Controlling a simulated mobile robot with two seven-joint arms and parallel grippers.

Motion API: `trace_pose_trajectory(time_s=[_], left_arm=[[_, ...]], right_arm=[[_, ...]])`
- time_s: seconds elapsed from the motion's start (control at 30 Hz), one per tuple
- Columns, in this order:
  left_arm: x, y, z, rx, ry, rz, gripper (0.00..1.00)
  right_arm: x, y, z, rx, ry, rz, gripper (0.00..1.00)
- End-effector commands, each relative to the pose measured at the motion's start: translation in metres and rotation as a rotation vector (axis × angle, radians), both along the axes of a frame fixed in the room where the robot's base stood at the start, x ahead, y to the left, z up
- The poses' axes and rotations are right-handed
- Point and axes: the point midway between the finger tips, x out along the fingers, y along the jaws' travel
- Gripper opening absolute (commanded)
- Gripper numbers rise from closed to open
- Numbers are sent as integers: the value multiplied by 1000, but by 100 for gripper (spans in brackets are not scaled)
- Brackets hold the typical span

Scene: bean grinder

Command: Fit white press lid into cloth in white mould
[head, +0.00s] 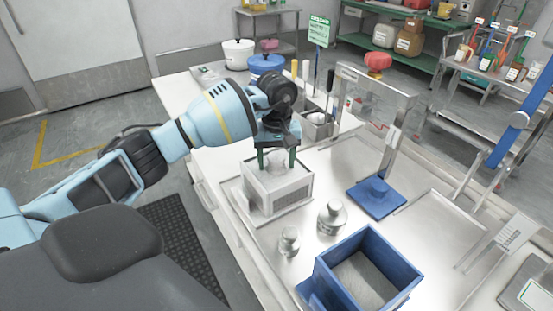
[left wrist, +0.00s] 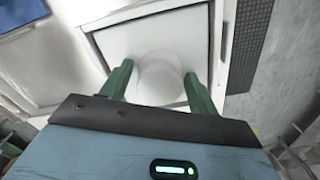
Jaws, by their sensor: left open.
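The white mould (head: 288,196) stands upright on the metal worktop, below my left gripper (head: 277,158). The left wrist view looks down on its square opening, with a pale flat surface inside that looks like the white press lid (left wrist: 125,40). A round pale knob (left wrist: 162,76) rises from it. My left gripper (left wrist: 158,86) is open, with one green finger on each side of the knob. I cannot tell whether the fingers touch it. The cloth cannot be made out clearly, nor can how deep the lid sits. My right gripper is out of view.
An open blue box (head: 325,270) stands at the front, and a blue lid (head: 378,198) lies behind it. Two metal weights (head: 332,218) (head: 289,242) stand near the mould. A clear upright panel (head: 375,95) and a white pot (head: 238,55) are farther back.

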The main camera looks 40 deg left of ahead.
Motion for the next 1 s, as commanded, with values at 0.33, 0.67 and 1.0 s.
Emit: trace_pose_trajectory(time_s=[0.33,0.67,1.0], left_arm=[[1,0,30,1,-4,0,61],[1,0,95,1,-4,0,61],[1,0,123,0,1,1,61]], right_arm=[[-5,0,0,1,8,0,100],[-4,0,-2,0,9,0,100],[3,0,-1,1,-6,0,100]])
